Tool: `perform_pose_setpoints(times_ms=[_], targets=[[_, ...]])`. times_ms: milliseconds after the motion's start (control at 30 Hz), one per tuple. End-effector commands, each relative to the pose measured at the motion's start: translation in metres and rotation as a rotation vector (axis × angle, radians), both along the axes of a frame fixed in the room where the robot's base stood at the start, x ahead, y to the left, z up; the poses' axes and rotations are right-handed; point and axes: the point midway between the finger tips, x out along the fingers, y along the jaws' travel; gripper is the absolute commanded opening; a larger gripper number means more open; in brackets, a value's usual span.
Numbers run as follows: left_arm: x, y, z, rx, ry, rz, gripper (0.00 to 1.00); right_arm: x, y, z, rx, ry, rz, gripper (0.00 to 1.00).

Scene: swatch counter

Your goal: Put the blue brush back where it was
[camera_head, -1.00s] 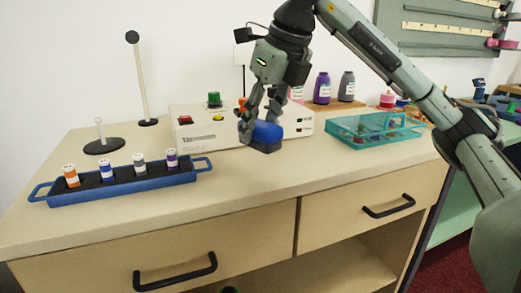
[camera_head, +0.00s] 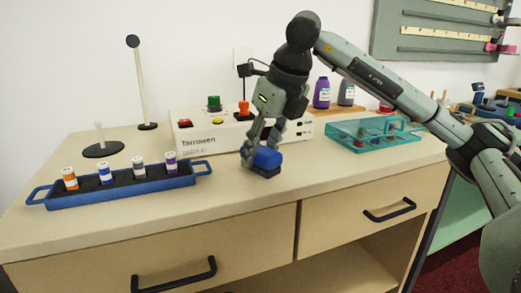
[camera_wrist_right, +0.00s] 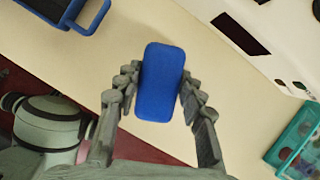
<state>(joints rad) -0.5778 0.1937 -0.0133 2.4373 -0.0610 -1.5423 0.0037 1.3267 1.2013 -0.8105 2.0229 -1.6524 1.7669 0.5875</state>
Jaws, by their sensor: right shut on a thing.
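The blue brush (camera_head: 268,157) has a blue top and a dark underside. It is at the middle of the counter, in front of the white device. My right gripper (camera_head: 262,150) points down and is shut on the brush. In the right wrist view the fingers of the gripper (camera_wrist_right: 160,98) press on both long sides of the blue brush (camera_wrist_right: 160,82). The brush is at or just above the counter top; I cannot tell whether it touches. My left gripper is not in view.
A blue tray (camera_head: 120,193) with several spools stands at the left. The white device (camera_head: 215,140) with coloured knobs stands behind the brush. A teal clear box (camera_head: 375,135) is at the right. A tall stand (camera_head: 142,85) rises at the back left. The counter's front middle is clear.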

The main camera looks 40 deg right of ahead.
Motion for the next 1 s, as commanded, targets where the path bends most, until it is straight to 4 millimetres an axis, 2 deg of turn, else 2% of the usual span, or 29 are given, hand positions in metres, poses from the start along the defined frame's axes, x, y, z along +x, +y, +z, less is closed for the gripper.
perform_pose_setpoints(times_ms=[33, 200, 600, 800, 1000], targets=[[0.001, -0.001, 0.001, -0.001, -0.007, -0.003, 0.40, 0.000, 0.000, -0.001, 0.000, 0.000, 0.000, 0.40], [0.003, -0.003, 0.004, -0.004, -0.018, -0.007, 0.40, 0.000, 0.000, 0.000, 0.000, 0.000, 0.000, 0.59], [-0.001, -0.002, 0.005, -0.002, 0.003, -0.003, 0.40, 0.000, 0.000, 0.006, 0.000, -0.001, 0.000, 0.59], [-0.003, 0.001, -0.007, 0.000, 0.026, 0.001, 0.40, -0.014, -0.002, 0.042, 0.001, -0.006, -0.001, 0.59], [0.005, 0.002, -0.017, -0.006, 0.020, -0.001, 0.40, -0.031, -0.004, 0.082, 0.001, -0.005, 0.002, 0.59]])
